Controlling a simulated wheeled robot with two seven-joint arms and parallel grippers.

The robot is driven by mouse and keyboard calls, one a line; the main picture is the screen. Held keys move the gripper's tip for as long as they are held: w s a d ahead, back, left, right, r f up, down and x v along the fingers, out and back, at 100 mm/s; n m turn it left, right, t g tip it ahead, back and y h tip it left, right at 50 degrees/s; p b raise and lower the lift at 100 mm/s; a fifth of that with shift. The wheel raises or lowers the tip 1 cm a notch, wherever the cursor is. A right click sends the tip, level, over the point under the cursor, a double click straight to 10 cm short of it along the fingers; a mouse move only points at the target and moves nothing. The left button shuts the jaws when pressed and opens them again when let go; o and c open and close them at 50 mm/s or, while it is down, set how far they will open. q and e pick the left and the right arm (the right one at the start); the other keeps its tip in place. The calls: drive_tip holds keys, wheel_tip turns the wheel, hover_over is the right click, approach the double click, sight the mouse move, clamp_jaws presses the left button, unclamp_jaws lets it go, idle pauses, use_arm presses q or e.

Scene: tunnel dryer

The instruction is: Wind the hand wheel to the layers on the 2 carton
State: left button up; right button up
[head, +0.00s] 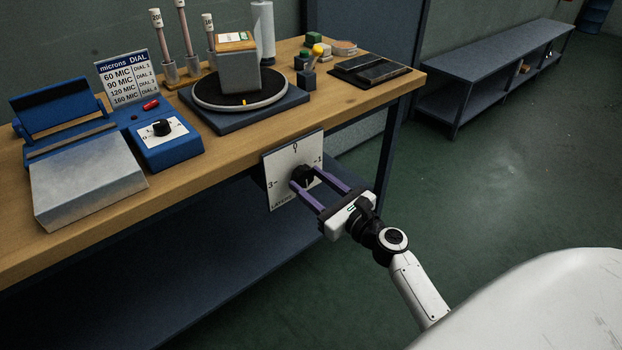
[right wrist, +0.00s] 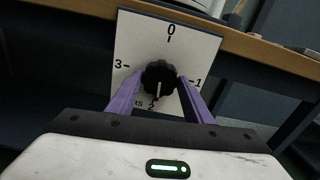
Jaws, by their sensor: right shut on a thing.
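The hand wheel is a black lobed knob (head: 303,174) on a white plate (head: 283,195) fixed to the bench's front edge. The plate carries 0 at the top, 1 at the right, 3 at the left and 2 at the bottom, plus partly hidden lettering. My right gripper (head: 305,181) has its purple fingers on either side of the knob, shut on it. In the right wrist view the knob (right wrist: 159,76) shows a white line pointing down toward the 2. I cannot make out for sure any carton marked 2. My left gripper is not in view.
On the bench are a blue dial box (head: 166,142), a microns card (head: 128,80), a grey block (head: 240,72) with a label on a turntable (head: 203,101), upright labelled rods, small coloured-top blocks and a dark pad (head: 370,70). A low blue bench (head: 490,55) stands behind. The floor between is clear.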

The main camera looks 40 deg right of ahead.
drive_tip(key=shift+m, duration=0.5)
drive_tip(key=o, duration=1)
drive_tip(key=shift+o, duration=0.2)
drive_tip(key=s, duration=1)
drive_tip(key=shift+s+d, duration=0.15)
drive_tip(key=shift+d, duration=0.25)
